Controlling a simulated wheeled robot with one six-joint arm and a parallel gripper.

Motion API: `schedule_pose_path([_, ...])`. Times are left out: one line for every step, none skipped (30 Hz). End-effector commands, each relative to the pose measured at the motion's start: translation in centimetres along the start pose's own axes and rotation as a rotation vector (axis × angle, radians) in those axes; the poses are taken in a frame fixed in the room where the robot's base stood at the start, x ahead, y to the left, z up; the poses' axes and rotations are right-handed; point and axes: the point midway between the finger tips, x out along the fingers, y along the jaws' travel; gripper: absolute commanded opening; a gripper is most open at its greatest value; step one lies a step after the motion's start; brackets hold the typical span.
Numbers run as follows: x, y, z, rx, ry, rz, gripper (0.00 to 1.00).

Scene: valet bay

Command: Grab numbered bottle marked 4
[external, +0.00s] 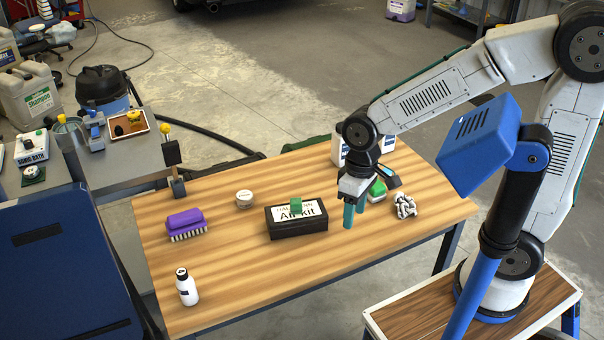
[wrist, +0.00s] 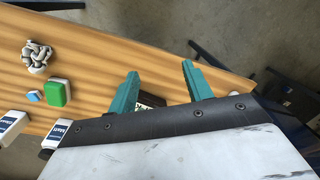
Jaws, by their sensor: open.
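A small white bottle with a dark cap (external: 187,287) stands upright at the front left of the wooden table. I cannot read a number on it. White containers (external: 340,152) stand at the table's back edge, partly hidden behind my arm; two white bottles with blue labels show at the left in the wrist view, one at the edge (wrist: 12,126) and one beside my gripper body (wrist: 56,134). No 4 is legible on any. My gripper (external: 354,210) points down with its teal fingers apart, right of the black box; the fingers also show in the wrist view (wrist: 160,72), empty.
A green block (external: 377,191) and a knotted rope (external: 404,205) are right of my gripper. A purple brush (external: 186,223) and round tin (external: 244,199) lie left. The front middle is clear.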

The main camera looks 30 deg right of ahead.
Motion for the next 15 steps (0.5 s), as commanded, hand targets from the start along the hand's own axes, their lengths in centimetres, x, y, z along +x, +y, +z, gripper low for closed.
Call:
schedule_pose_path([2.0,-2.2,-1.8,-0.045,0.012,-0.008,0.5])
schedule_pose_path([3.1,-3.5,-2.8,-0.065,0.03,-0.015,0.5])
schedule_pose_path([4.7,-5.2,-4.2,-0.092,0.056,-0.023,0.5])
schedule_pose_path([5.8,-6.5,-5.2,-0.11,0.077,-0.029,0.5])
schedule_pose_path([7.0,-7.9,-6.2,-0.129,0.1,-0.034,0.5])
schedule_pose_path([8.6,-9.7,-7.5,-0.151,0.134,-0.041,0.5])
schedule_pose_path([9.8,-11.1,-8.3,-0.168,0.161,-0.046,0.5])
schedule_pose_path([11.0,-12.5,-9.2,-0.184,0.191,-0.05,0.5])
schedule_pose_path([12.7,-14.3,-10.3,-0.202,0.232,-0.055,0.5])
schedule_pose_path([13.9,-15.7,-11.1,-0.216,0.268,-0.058,0.5])
schedule_pose_path([15.2,-17.1,-11.9,-0.228,0.305,-0.061,0.5])
schedule_pose_path([16.8,-18.9,-12.9,-0.243,0.359,-0.063,0.5])
schedule_pose_path([17.9,-20.2,-13.6,-0.254,0.403,-0.064,0.5])
schedule_pose_path([19.0,-21.4,-14.4,-0.261,0.452,-0.064,0.5])
schedule_pose_path([20.2,-22.9,-15.5,-0.269,0.523,-0.062,0.5])
